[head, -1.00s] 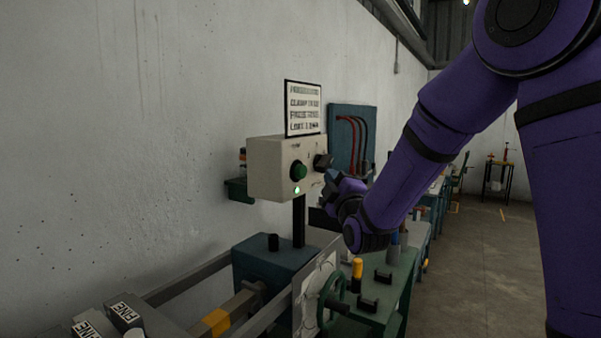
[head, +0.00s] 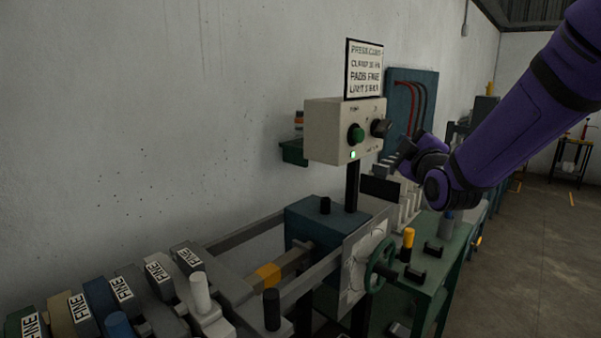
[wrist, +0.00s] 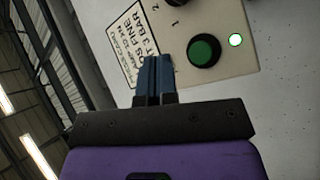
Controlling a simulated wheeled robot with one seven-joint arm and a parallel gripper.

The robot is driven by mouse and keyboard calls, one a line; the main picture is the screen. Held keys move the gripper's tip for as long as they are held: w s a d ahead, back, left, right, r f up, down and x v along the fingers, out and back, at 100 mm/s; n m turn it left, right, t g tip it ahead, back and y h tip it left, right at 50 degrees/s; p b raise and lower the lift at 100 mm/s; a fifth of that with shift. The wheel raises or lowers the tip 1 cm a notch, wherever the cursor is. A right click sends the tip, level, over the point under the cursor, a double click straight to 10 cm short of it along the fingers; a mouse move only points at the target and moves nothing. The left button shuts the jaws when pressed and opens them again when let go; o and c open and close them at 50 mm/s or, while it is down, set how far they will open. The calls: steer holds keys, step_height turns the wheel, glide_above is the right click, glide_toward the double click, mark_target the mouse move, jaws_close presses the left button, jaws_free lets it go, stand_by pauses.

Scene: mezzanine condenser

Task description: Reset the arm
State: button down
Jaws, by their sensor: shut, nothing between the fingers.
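My arm reaches in from the right in the head view. My gripper (head: 404,150) is beside the right side of a beige control box, close to its black knob (head: 380,127) and apart from the green button. In the wrist view my gripper (wrist: 153,62) shows its two blue fingers together, with nothing between them. The control box (head: 325,128) has a green button (head: 356,134) and a lit green lamp (head: 353,155). The wrist view also shows the green button (wrist: 204,50) and the lit lamp (wrist: 235,40); the knob is only partly in view at the top edge.
A printed sign (head: 364,69) stands on the box. Behind is a blue panel (head: 425,85) with red and black hoses. Below are a handwheel (head: 380,263), a green bench (head: 447,240) and several blocks marked FINE. Open floor (head: 530,260) lies to the right.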

steer(key=s+d+f+m+g+h, duration=0.1)
steer(key=s+m+g, duration=0.5)
steer(key=s, duration=1)
steer(key=s+d+f+m+g, duration=0.3)
steer(key=s+m+g, duration=0.4)
steer(key=s, duration=1)
steer(key=shift+s+g+h, duration=0.2)
steer(key=shift+g+h, duration=0.2)
steer(key=shift+g, duration=0.5)
